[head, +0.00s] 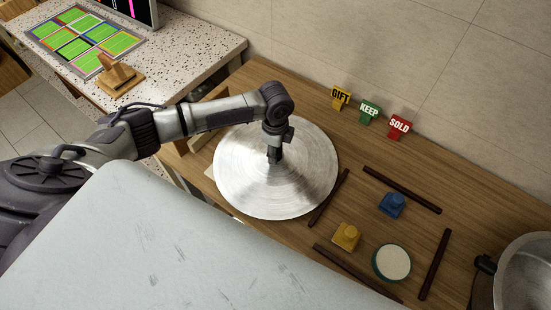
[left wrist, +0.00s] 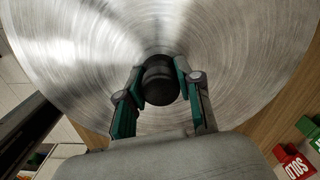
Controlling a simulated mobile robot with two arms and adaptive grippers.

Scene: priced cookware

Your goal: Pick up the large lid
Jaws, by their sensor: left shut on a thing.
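The large lid (head: 240,185) is a round, brushed silver disc at the left part of the wooden table in the head view. It fills most of the left wrist view (left wrist: 230,50). Its black knob (left wrist: 160,82) stands at its middle. My left gripper (head: 273,155) comes down onto the lid's middle from above. In the left wrist view its two green-and-grey fingers (left wrist: 160,90) are shut on the knob from both sides. I cannot tell whether the lid is clear of the table. My right gripper is not in view.
Yellow GIFT (head: 340,97), green KEEP (head: 369,112) and red SOLD (head: 399,126) signs stand along the back. Dark strips (head: 402,189) frame a blue piece (head: 391,204), a yellow piece (head: 346,236) and a round white-topped item (head: 392,262). A metal pot (head: 526,275) stands at right.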

